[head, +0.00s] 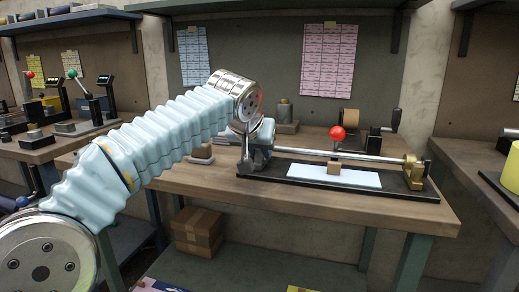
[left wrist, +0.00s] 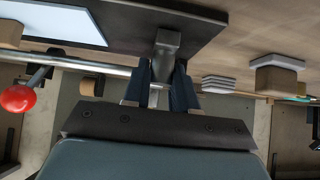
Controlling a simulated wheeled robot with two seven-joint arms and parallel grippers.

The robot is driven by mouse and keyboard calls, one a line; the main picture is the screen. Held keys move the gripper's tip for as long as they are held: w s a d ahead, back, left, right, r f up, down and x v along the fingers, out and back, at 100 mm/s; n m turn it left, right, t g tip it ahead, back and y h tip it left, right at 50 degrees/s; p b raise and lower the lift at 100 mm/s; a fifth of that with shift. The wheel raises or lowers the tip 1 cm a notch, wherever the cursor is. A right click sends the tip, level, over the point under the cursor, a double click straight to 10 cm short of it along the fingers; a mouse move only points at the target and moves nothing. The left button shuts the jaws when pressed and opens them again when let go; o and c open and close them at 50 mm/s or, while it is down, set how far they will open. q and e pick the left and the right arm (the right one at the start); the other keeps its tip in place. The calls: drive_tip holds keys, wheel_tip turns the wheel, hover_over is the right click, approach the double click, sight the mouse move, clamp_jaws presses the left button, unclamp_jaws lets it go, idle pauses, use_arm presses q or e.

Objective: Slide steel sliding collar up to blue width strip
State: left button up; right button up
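The steel sliding collar (left wrist: 167,42) shows as a grey metal piece between the fingers of my left gripper (left wrist: 163,88). The fingers appear closed on its two sides. In the head view my left gripper (head: 257,158) is over the left end of the fixture and hides the collar there. A steel rod (head: 310,153) runs right from it to a brass end bracket (head: 414,170). The pale blue width strip (head: 360,180) lies flat on the black base (head: 412,193), to the right of my gripper and apart from it. My right gripper is out of view.
A red ball knob (head: 337,132) stands above the rod near a small brown block (head: 334,168) by the strip. A hand crank (head: 386,128) and a brown roll (head: 348,116) are behind. The wooden bench (head: 300,205) is clear in front of the base.

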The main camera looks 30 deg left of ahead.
use_arm(q)
clamp_jaws()
drive_tip(key=d, duration=0.2)
drive_tip(key=w+d, duration=0.1)
drive_tip(key=d, duration=0.2)
drive_tip(key=shift+w, duration=0.1)
drive_tip(key=o, duration=0.7)
unclamp_jaws()
drive_tip(key=shift+c, duration=0.2)
drive_tip(key=p+v, duration=0.1)
drive_tip(key=v, duration=1.2)
drive_tip(key=shift+s+r+p, duration=0.25)
drive_tip(key=shift+r+p, duration=0.1)
